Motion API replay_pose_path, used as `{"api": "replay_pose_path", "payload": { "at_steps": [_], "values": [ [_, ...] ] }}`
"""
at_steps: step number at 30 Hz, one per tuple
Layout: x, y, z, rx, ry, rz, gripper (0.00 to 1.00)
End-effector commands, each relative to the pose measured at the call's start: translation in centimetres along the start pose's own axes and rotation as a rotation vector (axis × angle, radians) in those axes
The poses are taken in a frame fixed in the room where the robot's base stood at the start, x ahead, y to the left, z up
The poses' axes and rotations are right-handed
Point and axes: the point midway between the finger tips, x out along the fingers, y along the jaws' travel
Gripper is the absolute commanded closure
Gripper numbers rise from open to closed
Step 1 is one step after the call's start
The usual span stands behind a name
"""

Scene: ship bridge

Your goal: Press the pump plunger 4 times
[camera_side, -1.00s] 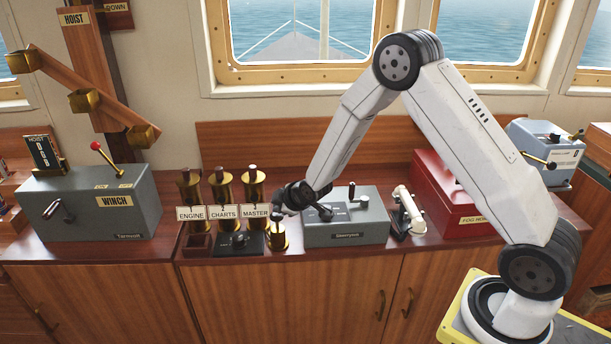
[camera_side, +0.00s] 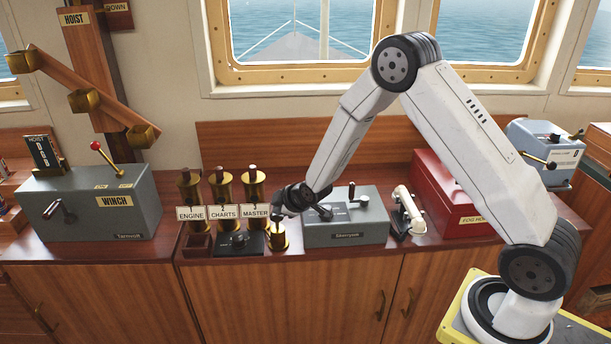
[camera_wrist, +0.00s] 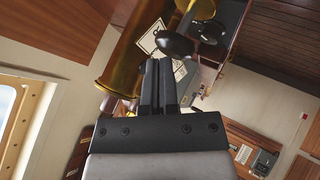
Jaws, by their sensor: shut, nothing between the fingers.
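A small brass cylinder (camera_side: 278,239), which looks like the pump, stands at the counter's front edge in the side view. My gripper (camera_side: 278,213) is just above its top, pointing down and left. I cannot tell whether they touch. In the wrist view my gripper's fingers (camera_wrist: 160,64) are together and empty. A dark round disc (camera_wrist: 174,44) shows just beyond the fingertips, near a brass part (camera_wrist: 203,8); it may be the plunger's knob. How far the plunger is pressed cannot be seen.
Brass tubes labelled ENGINE (camera_side: 191,190), CHARTS (camera_side: 222,190) and MASTER (camera_side: 253,186) stand close on the left. A black box with a knob (camera_side: 239,243) is beside the brass cylinder. A grey box (camera_side: 350,232) is close on the right, then a white handset (camera_side: 408,212) and a red box (camera_side: 440,190).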

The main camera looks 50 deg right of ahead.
Motion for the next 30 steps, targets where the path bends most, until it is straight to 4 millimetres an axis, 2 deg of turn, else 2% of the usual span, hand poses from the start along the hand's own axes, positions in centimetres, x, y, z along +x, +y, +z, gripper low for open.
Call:
{"api": "replay_pose_path", "payload": {
  "at_steps": [30],
  "values": [
    [0.64,-0.55,0.58,0.000,-0.003,-0.003,1.00]
  ]
}}
